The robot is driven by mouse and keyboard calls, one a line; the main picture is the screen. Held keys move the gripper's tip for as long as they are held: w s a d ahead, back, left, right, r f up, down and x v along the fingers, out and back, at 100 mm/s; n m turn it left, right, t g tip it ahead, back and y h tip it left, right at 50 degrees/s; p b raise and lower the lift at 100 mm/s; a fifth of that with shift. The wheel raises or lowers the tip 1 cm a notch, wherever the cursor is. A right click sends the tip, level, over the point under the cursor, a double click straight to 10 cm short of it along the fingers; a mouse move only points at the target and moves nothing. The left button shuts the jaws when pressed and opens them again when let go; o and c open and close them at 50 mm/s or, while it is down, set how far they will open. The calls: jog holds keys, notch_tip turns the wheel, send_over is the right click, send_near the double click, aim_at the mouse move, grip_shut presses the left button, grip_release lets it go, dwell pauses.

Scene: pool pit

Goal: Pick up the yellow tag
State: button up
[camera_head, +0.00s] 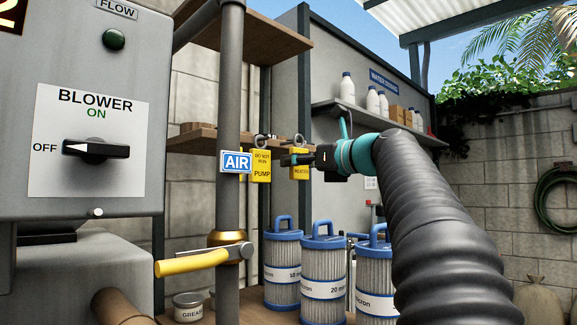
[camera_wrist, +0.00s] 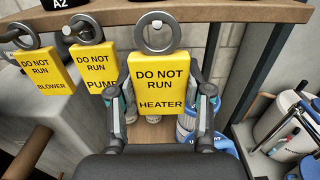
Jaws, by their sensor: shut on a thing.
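A yellow tag reading DO NOT RUN HEATER (camera_wrist: 160,85) sits between the two fingers of my gripper (camera_wrist: 153,80) in the wrist view. My gripper is shut on this tag from its sides. Its metal ring (camera_wrist: 154,48) is at a peg on the shelf edge. A yellow PUMP tag (camera_wrist: 97,70) and a yellow BLOWER tag (camera_wrist: 45,72) hang from rings to the left, apart from my fingers. In the head view my gripper (camera_head: 296,160) is at the HEATER tag (camera_head: 300,172), with the PUMP tag (camera_head: 261,172) just left.
The wooden shelf (camera_wrist: 225,10) is just above the tags. In the head view a grey vertical pipe (camera_head: 229,100) with a yellow-handled valve (camera_head: 190,263) stands left. Blue-capped filter cartridges (camera_head: 323,270) stand below my gripper. The blower box (camera_head: 60,100) is far left.

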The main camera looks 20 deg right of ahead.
jog(key=v, duration=1.4)
jog(key=shift+w, duration=0.1)
dwell(0.4)
